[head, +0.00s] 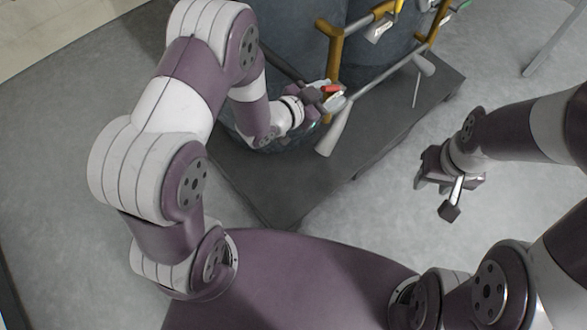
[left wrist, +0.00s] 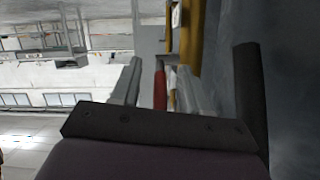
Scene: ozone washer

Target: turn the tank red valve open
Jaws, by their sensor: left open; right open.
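The red valve (head: 331,88) has a small red handle on the yellow pipe (head: 336,55) in front of the dark tank (head: 285,35). My left gripper (head: 334,97) is open right at the valve. In the left wrist view the red valve handle (left wrist: 160,88) stands upright between the two grey fingers of my left gripper (left wrist: 159,75), with visible room on the left side. Whether a finger touches it I cannot tell. My right gripper (head: 436,190) is open and empty, well to the right of the tank, above the floor.
White cone-shaped outlets (head: 333,137) stick out from the pipes, one just below my left gripper. The tank stands on a dark grey platform (head: 285,195). More yellow piping (head: 437,22) runs at upper right. The grey floor (head: 365,215) near my right gripper is clear.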

